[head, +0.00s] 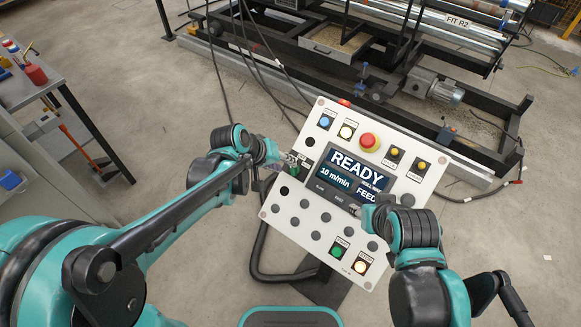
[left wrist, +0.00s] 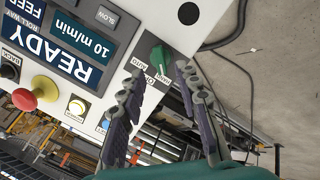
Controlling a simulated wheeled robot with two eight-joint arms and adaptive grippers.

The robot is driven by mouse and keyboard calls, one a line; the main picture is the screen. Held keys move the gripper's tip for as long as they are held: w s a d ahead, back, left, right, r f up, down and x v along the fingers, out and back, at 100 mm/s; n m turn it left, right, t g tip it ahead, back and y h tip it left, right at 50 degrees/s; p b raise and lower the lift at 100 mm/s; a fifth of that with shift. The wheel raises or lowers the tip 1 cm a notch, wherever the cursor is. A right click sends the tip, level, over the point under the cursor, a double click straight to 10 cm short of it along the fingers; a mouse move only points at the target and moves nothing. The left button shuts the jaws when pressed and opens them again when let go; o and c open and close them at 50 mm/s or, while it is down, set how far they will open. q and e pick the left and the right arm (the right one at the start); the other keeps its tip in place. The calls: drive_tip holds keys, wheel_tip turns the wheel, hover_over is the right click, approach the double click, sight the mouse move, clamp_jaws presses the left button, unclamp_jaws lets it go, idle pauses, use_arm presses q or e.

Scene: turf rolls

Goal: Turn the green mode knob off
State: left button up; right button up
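The green mode knob (left wrist: 160,58) sits on a dark square plate at the edge of the tilted control panel (head: 285,212). In the head view the knob (head: 290,180) is at the panel's left side, partly covered by my left gripper (head: 291,163). In the left wrist view the two fingers of my left gripper (left wrist: 161,72) are spread, with the knob between and just beyond their tips. Contact cannot be made out. Small mode labels stand beside the knob; its exact setting is unclear. My right gripper (head: 368,217) is over the panel's lower right, mostly hidden by its arm.
The panel screen (head: 352,175) reads READY, 10 m/min, FEED. A red emergency button (head: 368,141), yellow buttons, a green button (head: 338,251) and a lit button (head: 360,267) share the panel. A machine frame stands behind; a workbench (head: 30,85) is at left.

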sight(291, 168)
use_arm(q)
drive_tip(key=b+x, duration=0.1)
drive_tip(key=x, duration=0.3)
drive_tip(key=shift+f, duration=0.2)
drive_tip(key=shift+w+d+f+b, duration=0.2)
drive_tip(key=shift+f+b, duration=0.15)
drive_tip(key=shift+b, duration=0.05)
clamp_jaws()
